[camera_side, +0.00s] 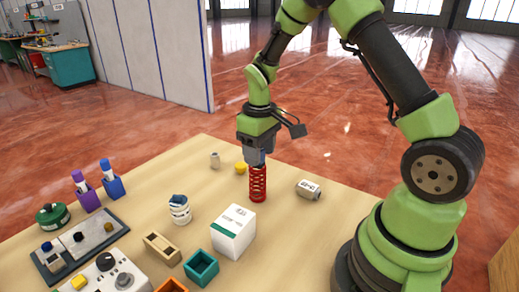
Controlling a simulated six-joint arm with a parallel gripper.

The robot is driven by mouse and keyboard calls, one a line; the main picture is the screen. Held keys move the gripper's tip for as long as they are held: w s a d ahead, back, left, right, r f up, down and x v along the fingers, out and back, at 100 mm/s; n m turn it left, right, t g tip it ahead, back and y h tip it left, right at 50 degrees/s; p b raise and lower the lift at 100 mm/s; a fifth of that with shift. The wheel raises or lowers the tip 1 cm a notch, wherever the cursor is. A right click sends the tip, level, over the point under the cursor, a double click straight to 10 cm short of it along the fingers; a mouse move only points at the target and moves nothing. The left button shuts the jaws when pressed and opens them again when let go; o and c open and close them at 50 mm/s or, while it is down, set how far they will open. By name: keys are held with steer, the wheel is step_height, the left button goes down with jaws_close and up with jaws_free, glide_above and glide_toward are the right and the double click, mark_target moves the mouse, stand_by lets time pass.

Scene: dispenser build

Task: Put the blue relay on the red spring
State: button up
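The red spring (258,186) stands upright on the wooden table, right of its middle. My gripper (259,160) points down directly over the spring, with its fingertips at the spring's top. A small dark blue patch (262,158) shows between the fingers, just above the spring. It looks like the blue relay, but most of it is hidden. I cannot tell whether the fingers press on it or whether it touches the spring.
A grey-white cylinder (308,189) lies right of the spring. A yellow piece (240,168) and a small beige cylinder (214,160) are behind left. A white box (233,232) stands in front, with a striped white cup (180,211) farther left. Bins and panels crowd the front left.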

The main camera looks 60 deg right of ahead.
steer(key=shift+r, duration=0.1)
step_height(320, 180, up, 12)
steer(key=s+a+r+m+t+y, duration=0.1)
steer(key=s+a+r+m+t, duration=0.1)
steer(key=s+a, duration=0.3)
steer(key=s+a+r+m+t+y, duration=0.1)
steer(key=s+a+r+t, duration=0.4)
steer(key=s, duration=0.7)
steer(key=shift+a+m, duration=0.4)
steer(key=shift+m, duration=0.1)
